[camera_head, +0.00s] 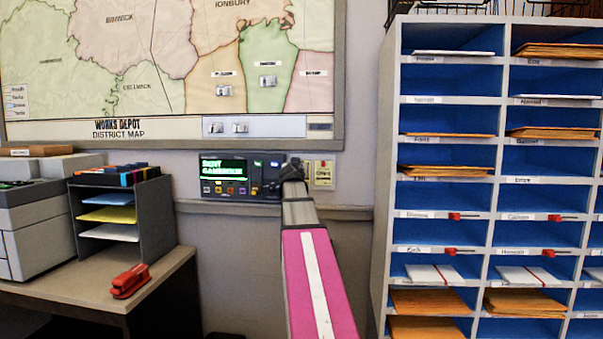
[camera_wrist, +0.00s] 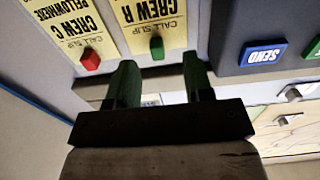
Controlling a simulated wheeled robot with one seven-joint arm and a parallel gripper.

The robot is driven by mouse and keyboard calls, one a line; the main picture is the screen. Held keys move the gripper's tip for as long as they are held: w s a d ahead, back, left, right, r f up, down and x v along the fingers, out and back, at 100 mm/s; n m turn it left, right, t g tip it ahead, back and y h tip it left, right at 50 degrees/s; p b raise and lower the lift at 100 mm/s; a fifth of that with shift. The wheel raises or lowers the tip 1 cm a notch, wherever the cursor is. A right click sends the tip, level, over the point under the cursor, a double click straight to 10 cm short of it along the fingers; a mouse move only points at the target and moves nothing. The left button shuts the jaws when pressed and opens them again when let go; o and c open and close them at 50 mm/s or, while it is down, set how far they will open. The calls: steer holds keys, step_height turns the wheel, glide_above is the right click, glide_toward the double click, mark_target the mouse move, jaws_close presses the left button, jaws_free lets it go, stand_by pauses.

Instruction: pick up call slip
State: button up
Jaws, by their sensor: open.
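Two yellow call slips hang on the wall beside the console. In the wrist view, which is upside down, one call slip (camera_wrist: 150,14) reads "CREW R" and has a green peg (camera_wrist: 157,47) at its edge. The other call slip (camera_wrist: 78,18) reads "CREW C PELLOWMERE" and has a red peg (camera_wrist: 90,60). In the head view a call slip (camera_head: 323,173) shows just right of my gripper (camera_head: 293,168). In the wrist view my gripper (camera_wrist: 158,72) is open and empty, its fingertips just short of the "CREW R" slip, the green peg lined up between them.
The console (camera_head: 237,178) with a lit screen is left of the slips; its blue SEND button (camera_wrist: 264,56) is close to my gripper. A wall rail (camera_head: 345,212) runs below. Pigeonholes (camera_head: 383,150) stand at the right, a desk (camera_head: 165,275) at the left.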

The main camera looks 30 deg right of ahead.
steer(key=x, duration=0.4)
steer(key=shift+d+f, duration=0.1)
steer(key=shift+d, duration=0.15)
jaws_close()
steer(key=shift+s+a, duration=0.1)
steer(key=shift+s, duration=0.05)
steer(key=s+a+r, duration=0.7)
steer(key=s+r, duration=0.1)
steer(key=s, duration=0.3)
steer(key=shift+s+a, duration=0.2)
steer(key=shift+a, duration=0.15)
